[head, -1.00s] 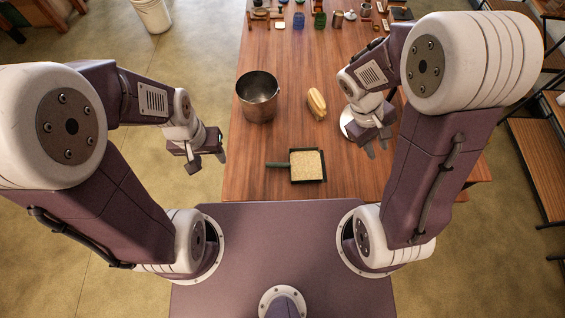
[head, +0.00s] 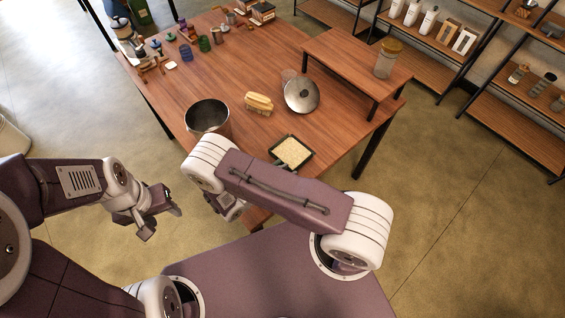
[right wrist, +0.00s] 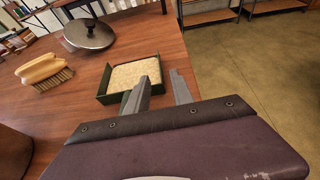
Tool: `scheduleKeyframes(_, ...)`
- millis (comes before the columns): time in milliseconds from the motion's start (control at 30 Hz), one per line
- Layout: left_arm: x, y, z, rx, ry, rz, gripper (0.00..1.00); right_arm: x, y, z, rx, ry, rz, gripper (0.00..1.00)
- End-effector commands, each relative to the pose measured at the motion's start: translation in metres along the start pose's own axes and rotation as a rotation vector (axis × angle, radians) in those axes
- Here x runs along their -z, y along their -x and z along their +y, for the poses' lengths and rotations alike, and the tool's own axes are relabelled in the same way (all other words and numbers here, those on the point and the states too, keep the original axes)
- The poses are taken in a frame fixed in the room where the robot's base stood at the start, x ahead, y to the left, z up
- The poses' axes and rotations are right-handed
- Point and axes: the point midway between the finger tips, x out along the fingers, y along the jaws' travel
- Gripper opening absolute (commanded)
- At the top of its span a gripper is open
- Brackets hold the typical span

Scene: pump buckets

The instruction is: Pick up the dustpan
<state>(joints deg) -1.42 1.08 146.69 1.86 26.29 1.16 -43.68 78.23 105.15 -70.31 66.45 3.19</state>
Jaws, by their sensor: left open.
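The dustpan (head: 291,152) is a dark green square pan filled with pale grain. It lies flat near the table's front edge, its handle partly hidden by my right arm. In the right wrist view the dustpan (right wrist: 131,76) is just beyond my right gripper (right wrist: 160,77); the left finger overlaps its near right corner and part of the handle. The right fingers are apart with nothing between them. In the head view my right gripper (head: 231,207) is mostly hidden under its arm. My left gripper (head: 164,218) is open and empty, off the table at the left.
A metal bucket (head: 207,116), a yellow brush (head: 259,103) and a silver lid (head: 301,94) stand behind the dustpan on the table (head: 240,65). A raised wooden shelf (head: 345,59) with a jar (head: 386,58) is at the right. Small items crowd the far end.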

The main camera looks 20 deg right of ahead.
Motion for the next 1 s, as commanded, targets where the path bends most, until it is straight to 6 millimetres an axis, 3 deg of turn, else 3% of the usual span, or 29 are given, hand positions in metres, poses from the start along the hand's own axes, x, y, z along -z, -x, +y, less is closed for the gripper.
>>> scheduleKeyframes(100, 0.000, 0.001, 0.000, 0.000, 0.000, 0.000, 0.49, 0.000, 0.001, 0.001, -0.006, 0.000, 0.001, 0.28)
scheduleKeyframes(300, 0.001, 0.010, 0.000, 0.000, 0.000, 0.000, 0.49, -0.003, -0.029, 0.000, 0.000, -0.002, 0.001, 0.28)
scheduleKeyframes(533, 0.002, 0.013, 0.000, 0.000, 0.000, 0.000, 0.49, -0.003, -0.042, 0.001, -0.002, -0.002, 0.002, 0.28)
scheduleKeyframes(800, 0.003, 0.027, 0.001, 0.000, 0.000, 0.000, 0.49, -0.007, -0.085, -0.001, 0.000, -0.003, 0.002, 0.28)
scheduleKeyframes(1000, 0.003, 0.026, 0.001, 0.000, 0.000, 0.000, 0.49, -0.006, -0.089, 0.001, -0.005, -0.003, 0.002, 0.28)
